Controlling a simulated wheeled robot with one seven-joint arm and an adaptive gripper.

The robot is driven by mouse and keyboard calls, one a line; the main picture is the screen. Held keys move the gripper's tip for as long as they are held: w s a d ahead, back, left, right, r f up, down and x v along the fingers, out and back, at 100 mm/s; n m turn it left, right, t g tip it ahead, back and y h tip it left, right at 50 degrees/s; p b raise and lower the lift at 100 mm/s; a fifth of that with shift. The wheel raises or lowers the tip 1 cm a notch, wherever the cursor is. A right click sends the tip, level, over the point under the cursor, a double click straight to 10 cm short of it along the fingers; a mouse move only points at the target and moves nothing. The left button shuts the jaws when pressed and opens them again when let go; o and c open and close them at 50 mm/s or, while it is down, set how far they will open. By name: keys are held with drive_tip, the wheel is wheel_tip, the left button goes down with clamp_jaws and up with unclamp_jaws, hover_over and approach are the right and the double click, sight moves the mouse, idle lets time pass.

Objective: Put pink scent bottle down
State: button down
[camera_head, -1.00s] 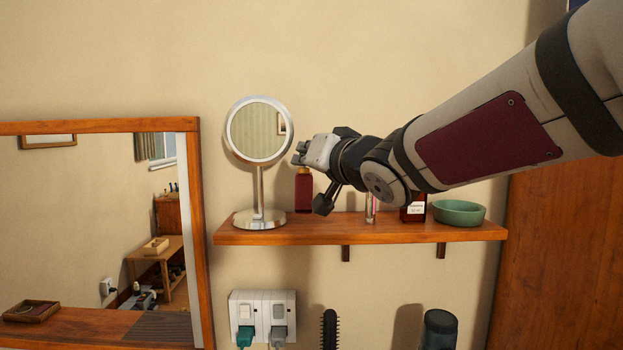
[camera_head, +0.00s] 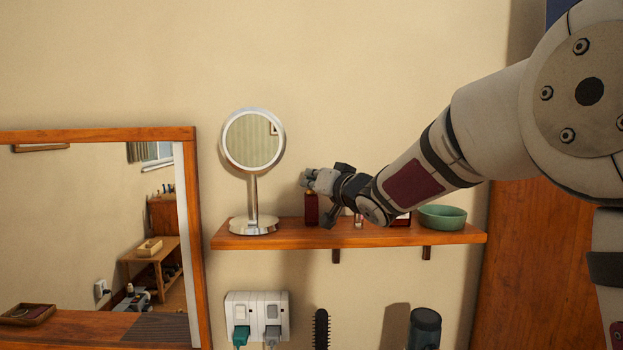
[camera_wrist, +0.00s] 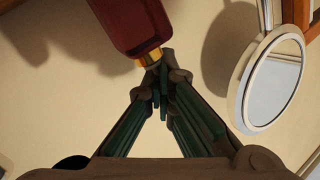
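The scent bottle (camera_head: 311,209) is dark pinkish red with a gold neck. It is upright over the wooden shelf (camera_head: 280,237), right of the round mirror; its base is at the shelf top, and I cannot tell whether it touches.
The round mirror (camera_head: 253,140) stands close on the left. On the right are a small clear-pink bottle (camera_head: 359,221), a dark labelled bottle (camera_head: 402,219), partly hidden by my arm, and a green bowl (camera_head: 442,217). Shelf between mirror and scent bottle is free.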

drive_tip(key=c, duration=2.4)
unclamp_jaws()
drive_tip(key=c, duration=1.8)
unclamp_jaws()
drive_tip(key=s+d+f+m+g+h, duration=0.1)
drive_tip(key=s+d+f+g+h, duration=0.2)
drive_tip(key=s+d, duration=0.7)
drive_tip(key=s+d+f+m+h, duration=0.15)
drive_tip(key=s+d+h, duration=0.45)
drive_tip(key=s, duration=0.7)
drive_tip(key=s+f+n+g, duration=0.1)
drive_tip(key=s+f+g, duration=0.2)
drive_tip(key=s+f, duration=0.3)
drive_tip(key=s+f+n+g+y, duration=0.1)
drive_tip(key=s+f+g, duration=0.3)
drive_tip(key=s, duration=1.1)
drive_tip(key=shift+s+a+f, duration=0.2)
drive_tip(key=shift+s+f, duration=0.15)
drive_tip(key=shift+f, duration=0.55)
